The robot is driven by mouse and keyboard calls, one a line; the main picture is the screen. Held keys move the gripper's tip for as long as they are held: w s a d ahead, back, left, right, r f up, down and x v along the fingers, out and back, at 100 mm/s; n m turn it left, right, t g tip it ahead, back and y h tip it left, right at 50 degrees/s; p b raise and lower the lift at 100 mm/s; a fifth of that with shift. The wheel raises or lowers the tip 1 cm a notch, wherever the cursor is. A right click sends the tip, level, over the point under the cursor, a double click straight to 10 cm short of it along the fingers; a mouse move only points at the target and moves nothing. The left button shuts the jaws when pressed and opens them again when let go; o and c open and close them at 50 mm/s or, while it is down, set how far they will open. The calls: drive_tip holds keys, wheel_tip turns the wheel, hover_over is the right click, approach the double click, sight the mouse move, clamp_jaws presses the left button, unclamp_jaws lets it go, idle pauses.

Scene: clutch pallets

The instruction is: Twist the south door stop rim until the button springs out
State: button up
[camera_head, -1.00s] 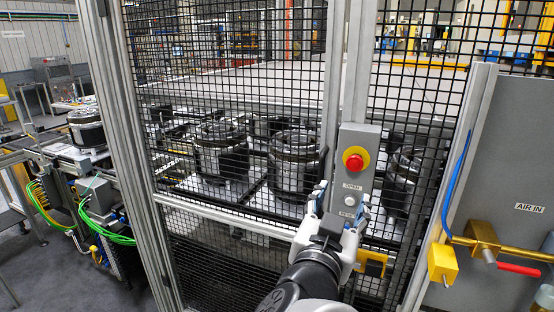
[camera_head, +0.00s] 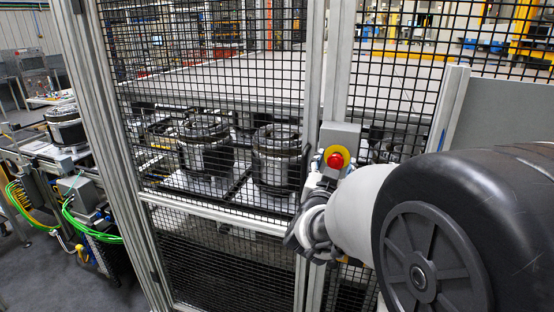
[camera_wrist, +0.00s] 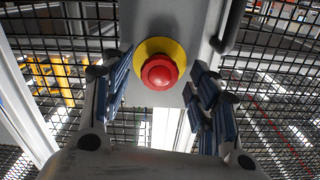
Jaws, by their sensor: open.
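The door stop is a red button (camera_head: 335,160) on a yellow round plate, set on a grey control box (camera_head: 341,135) mounted on the cage door post. In the wrist view the red button (camera_wrist: 159,72) sits at upper centre on its yellow plate (camera_wrist: 179,49). My gripper (camera_wrist: 158,95) is open, with its blue-padded fingers spread to the left and right of the button and apart from it. In the head view my gripper (camera_head: 318,190) is just below the button, and my arm hides the lower part of the box. Whether the button is pressed in cannot be told.
Black mesh panels (camera_head: 215,90) and aluminium posts (camera_head: 312,110) surround the box. Clutch units (camera_head: 277,160) stand behind the mesh. A dark handle (camera_wrist: 229,25) rises beside the box in the wrist view. A grey panel (camera_head: 505,110) stands at the right.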

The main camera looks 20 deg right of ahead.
drive_tip(key=shift+w+d, duration=0.25)
drive_tip(key=shift+w, duration=0.15)
drive_tip(key=c, duration=1.1)
